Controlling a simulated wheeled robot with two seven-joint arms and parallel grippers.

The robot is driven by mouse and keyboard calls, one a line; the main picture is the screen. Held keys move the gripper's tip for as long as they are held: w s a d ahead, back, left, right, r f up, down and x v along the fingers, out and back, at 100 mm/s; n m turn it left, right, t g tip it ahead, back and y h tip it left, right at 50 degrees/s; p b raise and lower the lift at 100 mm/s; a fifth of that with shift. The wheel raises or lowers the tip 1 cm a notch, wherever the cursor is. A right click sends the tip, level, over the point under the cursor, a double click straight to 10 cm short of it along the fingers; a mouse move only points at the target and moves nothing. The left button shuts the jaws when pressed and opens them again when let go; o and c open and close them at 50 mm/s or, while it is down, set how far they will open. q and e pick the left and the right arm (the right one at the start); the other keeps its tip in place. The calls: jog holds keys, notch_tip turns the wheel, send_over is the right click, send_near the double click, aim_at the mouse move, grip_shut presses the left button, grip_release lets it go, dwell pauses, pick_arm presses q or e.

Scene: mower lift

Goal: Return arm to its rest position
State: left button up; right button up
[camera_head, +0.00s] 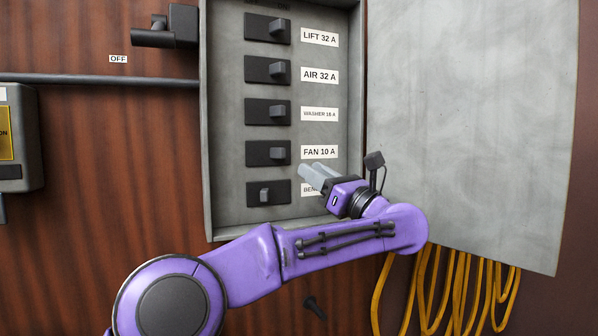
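My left arm (340,240) is purple, comes in from the lower left and bends up towards an open grey breaker box. My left gripper (314,177) points left, with its pale grey fingers in front of the lower right of the box, over part of the bottom label. The fingers look close together, but the gap between them is unclear. Nothing shows held in them. The bottom breaker (266,194), with a label starting "BEN", has its toggle left of the others. The fan breaker (267,153) above it has its toggle to the right. My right gripper is out of view.
The grey box door (470,120) hangs open at the right. Yellow cables (455,290) hang below it. A dark lever handle (168,30) is at the upper left, near an OFF label (118,59). A grey box (18,140) is at the left edge.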

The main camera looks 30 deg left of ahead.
pick_arm(q)
jog(key=shift+s+d+f, duration=0.15)
jog(key=shift+d, duration=0.15)
